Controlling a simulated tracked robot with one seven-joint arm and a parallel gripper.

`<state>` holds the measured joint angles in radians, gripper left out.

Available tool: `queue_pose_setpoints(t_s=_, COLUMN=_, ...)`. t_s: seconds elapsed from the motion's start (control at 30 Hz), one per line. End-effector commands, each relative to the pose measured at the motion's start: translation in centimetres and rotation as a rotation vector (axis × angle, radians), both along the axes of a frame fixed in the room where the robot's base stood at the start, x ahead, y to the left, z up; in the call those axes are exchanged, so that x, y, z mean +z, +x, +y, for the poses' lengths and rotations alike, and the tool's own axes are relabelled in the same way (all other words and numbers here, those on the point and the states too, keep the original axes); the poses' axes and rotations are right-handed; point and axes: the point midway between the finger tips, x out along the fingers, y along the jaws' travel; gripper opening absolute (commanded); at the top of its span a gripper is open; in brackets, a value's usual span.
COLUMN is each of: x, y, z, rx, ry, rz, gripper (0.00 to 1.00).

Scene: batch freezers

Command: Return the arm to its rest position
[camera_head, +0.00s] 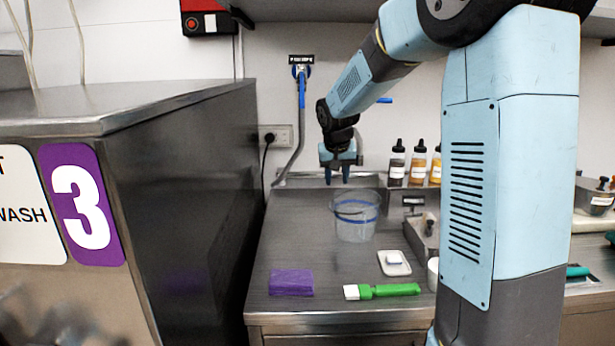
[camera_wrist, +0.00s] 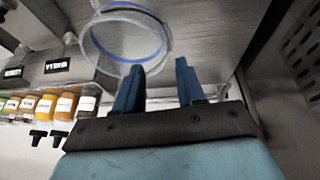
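My light-blue arm reaches from the right side of the camera_head view over the steel counter. My gripper (camera_head: 338,176) points down above the back of the counter, near the wall. In the wrist view the two dark-blue fingers of my gripper (camera_wrist: 158,88) stand apart with nothing between them. A clear round tub with a blue band (camera_head: 356,226) stands on the counter, below and in front of my gripper. The tub (camera_wrist: 125,38) also shows just beyond the fingertips in the wrist view.
A purple cloth (camera_head: 291,282), a green-handled brush (camera_head: 382,291) and a white dish (camera_head: 394,262) lie on the counter (camera_head: 290,230). Several bottles (camera_head: 418,162) stand at the back. A tall steel machine (camera_head: 190,180) bounds the left; a hose (camera_head: 300,110) hangs on the wall.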

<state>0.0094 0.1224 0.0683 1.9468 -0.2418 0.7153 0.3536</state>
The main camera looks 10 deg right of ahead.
Motion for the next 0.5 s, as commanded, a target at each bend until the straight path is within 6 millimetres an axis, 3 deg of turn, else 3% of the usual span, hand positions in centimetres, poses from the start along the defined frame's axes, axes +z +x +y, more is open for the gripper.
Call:
queue_pose_setpoints(t_s=0.17, x=2.6, y=-4.1, z=-0.2, rx=0.013, ry=0.000, rz=-0.014, gripper=0.39)
queue_pose_setpoints(t_s=0.5, x=6.3, y=-14.5, z=-0.5, rx=0.049, ry=0.011, rz=-0.041, gripper=0.39)
